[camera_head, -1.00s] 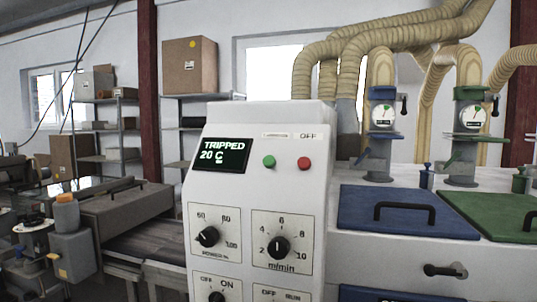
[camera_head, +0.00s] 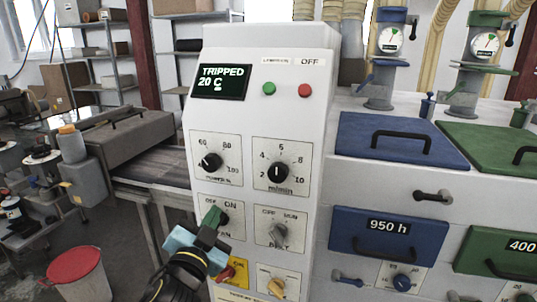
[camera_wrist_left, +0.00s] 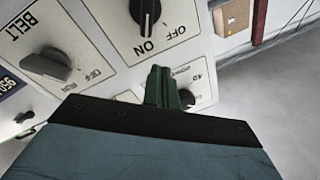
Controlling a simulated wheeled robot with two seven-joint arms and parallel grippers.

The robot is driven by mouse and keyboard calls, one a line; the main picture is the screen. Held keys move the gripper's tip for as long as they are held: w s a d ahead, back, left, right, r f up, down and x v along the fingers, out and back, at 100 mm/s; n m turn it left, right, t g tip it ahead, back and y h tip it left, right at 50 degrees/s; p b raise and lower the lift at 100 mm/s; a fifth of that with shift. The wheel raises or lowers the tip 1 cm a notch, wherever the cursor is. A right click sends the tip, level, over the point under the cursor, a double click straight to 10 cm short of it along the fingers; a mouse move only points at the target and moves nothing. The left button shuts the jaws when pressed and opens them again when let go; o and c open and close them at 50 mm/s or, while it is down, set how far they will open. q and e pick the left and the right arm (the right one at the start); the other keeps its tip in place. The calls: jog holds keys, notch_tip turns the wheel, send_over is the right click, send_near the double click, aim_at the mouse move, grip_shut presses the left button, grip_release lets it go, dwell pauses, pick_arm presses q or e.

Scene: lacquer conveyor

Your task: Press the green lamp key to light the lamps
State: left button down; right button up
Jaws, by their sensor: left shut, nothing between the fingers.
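The control panel (camera_head: 255,150) stands in the middle of the head view, with a dark display (camera_head: 221,83) reading TRIPPED 20 C. The round green lamp key (camera_head: 269,88) is on its upper part, under a small label. A red key (camera_head: 305,90) marked OFF is to its right. My left gripper (camera_head: 213,216) is shut and empty, in front of the panel's OFF/ON knob and well below the green key. Its green fingertips also show in the left wrist view (camera_wrist_left: 163,88); whether they touch the panel I cannot tell. The green key is not seen there. My right gripper is not in view.
Several knobs sit below the keys, including the m/min dial (camera_head: 277,171) and the belt knob (camera_head: 279,233). A red emergency knob (camera_head: 225,273) is close beside my left gripper. Blue and green lids are at right. A red-lidded bin (camera_head: 75,272) stands at lower left.

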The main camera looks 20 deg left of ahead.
aim_at(269, 89)
pick_arm(q)
notch_tip(269, 89, up, 12)
jog(key=d+m+t+h, duration=0.3)
jog(key=m+t, duration=0.1)
jog(key=s+d+r+m+g+h, duration=0.4)
jog(key=d+r+m+g+h, duration=0.4)
jog(key=m, duration=0.7)
jog(key=s+d+r+m+g+h, duration=0.5)
jog(key=r+m+h, duration=0.4)
jog(key=m+h, duration=0.5)
jog(key=w+a+r+m+t+y, duration=0.1)
jog(key=w+a+r+t+y, duration=0.2)
jog(key=w+a+y, duration=0.5)
jog(key=t+y, duration=0.1)
jog(key=y, duration=0.4)
jog(key=shift+w+r+m+y, duration=0.3)
jog(key=shift+w+m, duration=0.1)
jog(key=shift+w+d+f+b, duration=0.1)
jog(key=shift+w+f, duration=0.8)
jog(key=shift+w, duration=0.25)
jog(key=shift+w+f+b, duration=0.15)
jog(key=shift+w+f, duration=0.8)
jog(key=shift+w, duration=0.2)
jog(key=shift+w+d+f+b, duration=0.1)
jog(key=shift+w+f, duration=0.8)
jog(key=shift+w, duration=0.25)
